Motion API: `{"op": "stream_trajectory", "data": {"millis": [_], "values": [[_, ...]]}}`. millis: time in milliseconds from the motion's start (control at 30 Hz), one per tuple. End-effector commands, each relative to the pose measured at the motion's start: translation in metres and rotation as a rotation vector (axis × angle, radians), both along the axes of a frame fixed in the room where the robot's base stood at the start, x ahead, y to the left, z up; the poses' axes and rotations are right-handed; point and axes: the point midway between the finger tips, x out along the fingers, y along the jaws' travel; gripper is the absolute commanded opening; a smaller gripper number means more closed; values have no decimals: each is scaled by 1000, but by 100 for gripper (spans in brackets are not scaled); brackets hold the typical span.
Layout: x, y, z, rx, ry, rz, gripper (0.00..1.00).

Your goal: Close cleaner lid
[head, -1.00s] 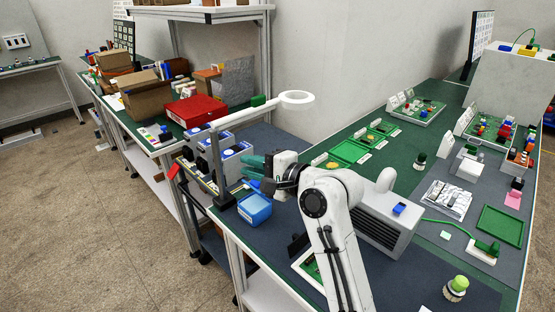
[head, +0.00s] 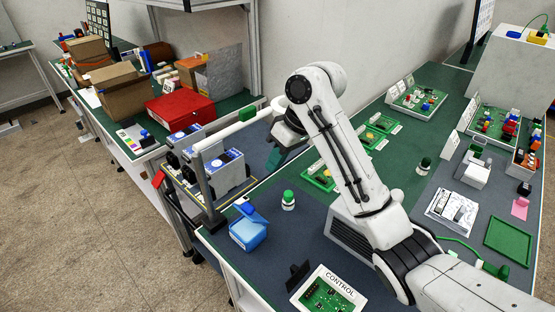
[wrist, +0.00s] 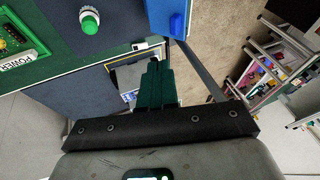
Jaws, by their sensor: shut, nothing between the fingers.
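A small blue box (head: 248,236), which looks like the cleaner, stands near the left edge of the green-edged bench. A darker blue flap (head: 246,208), seemingly its lid, stands raised at its back. In the wrist view a blue surface (wrist: 178,25), probably part of this box, shows at the top. My gripper (head: 277,158) is behind and right of the box in the head view, apart from it, partly hidden by my arm. In the wrist view my gripper (wrist: 154,66) has its dark green fingers together, with nothing between them.
A control board (head: 328,292) lies at the front.

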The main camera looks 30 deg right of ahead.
Motion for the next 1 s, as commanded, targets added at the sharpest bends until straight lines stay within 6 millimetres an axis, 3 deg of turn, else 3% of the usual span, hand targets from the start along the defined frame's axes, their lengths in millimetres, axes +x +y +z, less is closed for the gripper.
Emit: {"op": "stream_trajectory", "data": {"millis": [33, 333, 600, 1000], "values": [[2, 7, -16, 4, 4, 4, 0], [13, 26, -62, 1, 3, -2, 0], [5, 49, -81, 1, 0, -2, 0], [4, 53, -85, 1, -1, -2, 0]]}}
